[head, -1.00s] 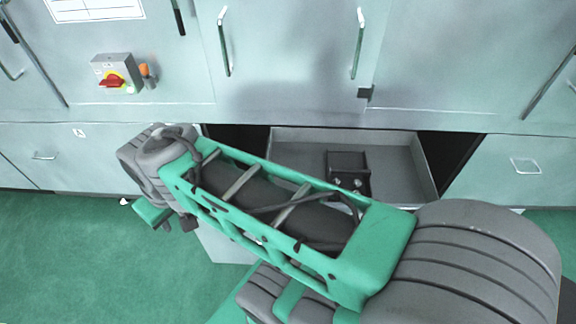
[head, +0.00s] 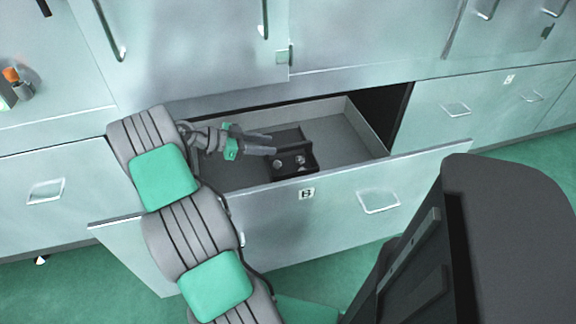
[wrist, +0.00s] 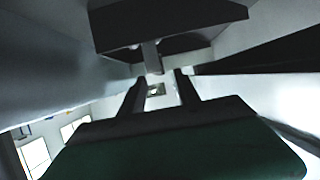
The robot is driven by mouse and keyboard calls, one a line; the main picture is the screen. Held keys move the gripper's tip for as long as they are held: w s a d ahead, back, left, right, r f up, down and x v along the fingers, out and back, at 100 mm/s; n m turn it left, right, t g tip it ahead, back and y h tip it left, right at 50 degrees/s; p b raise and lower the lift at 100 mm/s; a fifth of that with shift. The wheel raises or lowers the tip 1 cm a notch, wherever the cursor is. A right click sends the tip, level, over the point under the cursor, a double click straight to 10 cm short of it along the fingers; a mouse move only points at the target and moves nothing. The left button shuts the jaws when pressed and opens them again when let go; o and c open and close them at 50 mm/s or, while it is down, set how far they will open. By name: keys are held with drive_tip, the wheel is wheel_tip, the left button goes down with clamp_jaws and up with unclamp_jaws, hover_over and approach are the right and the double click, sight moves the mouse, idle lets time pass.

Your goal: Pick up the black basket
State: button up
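The black basket (head: 305,162) sits in the open drawer, with a few small shiny round parts in it. My gripper (head: 274,144) reaches into the drawer from the left, its fingers at the basket's upper left side. In the wrist view, my gripper (wrist: 160,83) has its two fingers apart, with a gap between them. A dark box-like shape, likely the black basket (wrist: 175,28), fills the top of that view, beyond the fingertips. I cannot tell whether the fingers touch the basket.
The grey drawer (head: 345,135) is pulled out, its front panel (head: 335,215) marked by a small label. Its right part is empty. Cabinet doors with vertical handles (head: 265,18) rise behind. Closed drawers (head: 455,110) flank it. Green floor (head: 535,170) lies in front.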

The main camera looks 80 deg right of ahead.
sight(285, 146)
drive_tip(key=b+x, duration=0.2)
drive_tip(key=shift+a+f+b, duration=0.1)
drive_tip(key=shift+f+b, duration=0.15)
drive_tip(key=shift+b, duration=0.1)
drive_tip(key=shift+s+d+b, duration=0.25)
drive_tip(key=shift+s+b, duration=0.25)
drive_tip(key=shift+b, duration=0.2)
drive_tip(key=x, duration=0.1)
drive_tip(key=b+x, duration=0.1)
drive_tip(key=x, duration=0.1)
drive_tip(key=b+x, duration=0.1)
drive_tip(key=x, duration=0.1)
drive_tip(key=shift+s+r, duration=0.15)
drive_tip(key=shift+r, duration=0.2)
clamp_jaws()
